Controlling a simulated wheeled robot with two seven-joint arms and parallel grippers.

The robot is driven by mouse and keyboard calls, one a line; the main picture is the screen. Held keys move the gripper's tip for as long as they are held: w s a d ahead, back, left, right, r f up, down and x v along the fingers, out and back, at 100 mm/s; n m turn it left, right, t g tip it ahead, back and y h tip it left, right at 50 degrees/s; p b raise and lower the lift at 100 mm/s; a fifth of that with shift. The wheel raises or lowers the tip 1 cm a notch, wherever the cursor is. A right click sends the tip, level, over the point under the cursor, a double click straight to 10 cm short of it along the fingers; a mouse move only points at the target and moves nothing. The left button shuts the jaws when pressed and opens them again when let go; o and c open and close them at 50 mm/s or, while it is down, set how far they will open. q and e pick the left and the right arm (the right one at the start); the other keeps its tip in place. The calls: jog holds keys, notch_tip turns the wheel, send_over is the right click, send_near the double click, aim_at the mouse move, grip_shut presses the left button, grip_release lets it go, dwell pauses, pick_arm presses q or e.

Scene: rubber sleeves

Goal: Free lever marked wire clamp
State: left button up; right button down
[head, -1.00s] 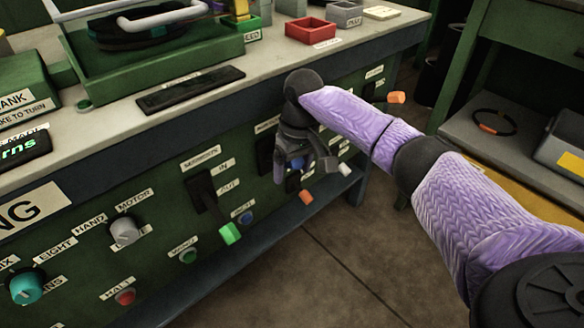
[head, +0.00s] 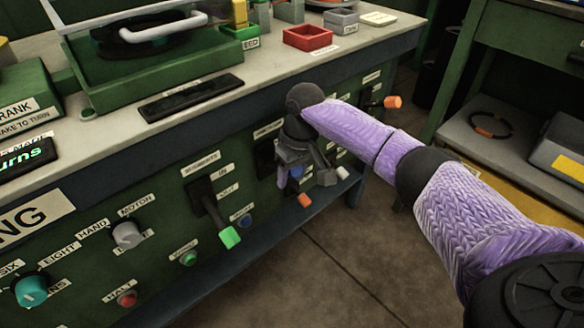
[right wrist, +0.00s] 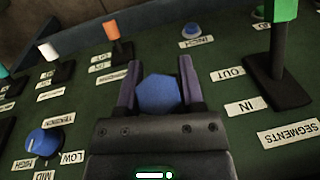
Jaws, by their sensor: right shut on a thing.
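My right gripper (head: 291,178) is at the green front panel, at the end of the purple-sleeved arm. In the right wrist view its two fingers (right wrist: 158,92) are closed on the sides of a blue faceted lever handle (right wrist: 157,96). Only a bit of blue shows in the head view, and the gripper hides most of that lever. The label above its dark base (head: 268,130) is too small to read, so I cannot confirm the wire clamp marking. My left gripper is not in view.
The green-handled segments lever (head: 229,237) stands left of my gripper. Orange (head: 304,200), white (head: 342,172) and another orange-handled lever (head: 392,102) are to the right. A blue button (head: 244,220) and a blue knob (right wrist: 43,142) are close by. The bench top overhangs the panel.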

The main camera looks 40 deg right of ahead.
jog(key=t+p, duration=0.1)
jog(key=p, duration=0.1)
jog(key=f+t+p, duration=0.1)
jog(key=shift+s+p, duration=0.3)
jog(key=shift+p, duration=0.05)
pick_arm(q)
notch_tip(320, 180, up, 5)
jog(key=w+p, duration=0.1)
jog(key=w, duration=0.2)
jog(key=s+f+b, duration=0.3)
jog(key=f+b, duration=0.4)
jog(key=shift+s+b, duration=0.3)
pick_arm(e)
notch_tip(320, 180, down, 7)
jog(key=w+t+y, duration=0.1)
jog(key=w+t, duration=0.1)
jog(key=t, duration=0.7)
jog(key=shift+f+n, duration=0.2)
jog(key=shift+n, duration=0.2)
jog(key=shift+a, duration=0.1)
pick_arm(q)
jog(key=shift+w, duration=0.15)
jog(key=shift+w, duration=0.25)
